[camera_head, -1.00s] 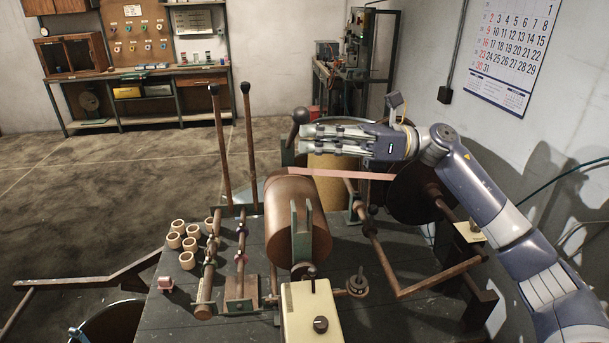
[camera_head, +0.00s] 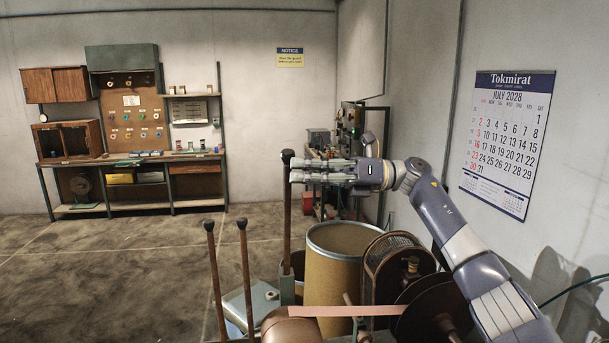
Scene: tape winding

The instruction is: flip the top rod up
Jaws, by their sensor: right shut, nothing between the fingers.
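A brown rod (camera_head: 287,215) with a black knob stands upright near the middle of the head view. Its lower end meets a green bracket (camera_head: 287,290). My right gripper (camera_head: 297,171) is shut and empty, with its fingers pointing left. Its fingertips are at the rod's right side, just below the knob; I cannot tell whether they touch it. Two more dark-knobbed rods, one (camera_head: 216,280) and another (camera_head: 247,280), stand side by side to the left, slightly tilted. My left gripper is out of view.
A tan drum (camera_head: 335,275) and a rusty slotted guard (camera_head: 385,265) stand right of the rod. A pink strip (camera_head: 345,311) runs from the roller (camera_head: 290,328) to a dark reel (camera_head: 440,305). A workbench (camera_head: 130,160) is at the back; floor lies clear before it.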

